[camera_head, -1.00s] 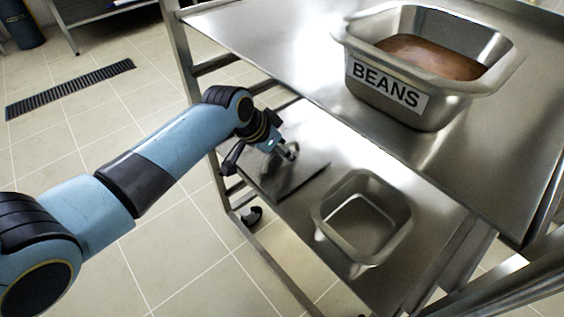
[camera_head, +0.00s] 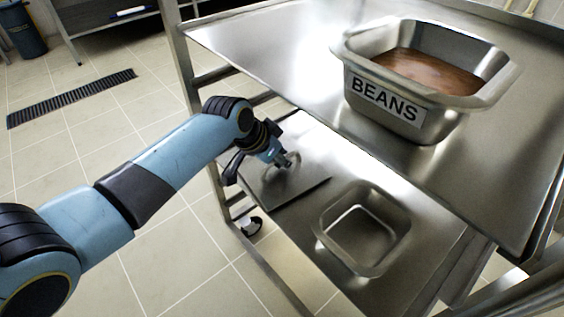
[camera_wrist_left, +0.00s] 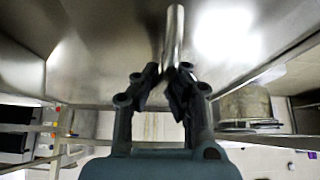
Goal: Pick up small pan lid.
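The small pan lid (camera_head: 291,188) is a flat steel plate with a raised bar handle, on or just above the lower shelf at its left end. I cannot tell whether it touches the shelf. My left gripper (camera_head: 285,160) is at the lid's handle. In the left wrist view the bar handle (camera_wrist_left: 174,35) runs between the fingertips of the left gripper (camera_wrist_left: 168,75), which look closed around its near end. The fingers hide that end of the handle. My right gripper is not in view.
An empty steel pan (camera_head: 362,232) stands on the lower shelf, right of the lid. A larger pan labelled BEANS (camera_head: 385,103), with brown contents, stands on the upper shelf (camera_head: 270,50). A rack post (camera_head: 183,70) rises close to my left forearm.

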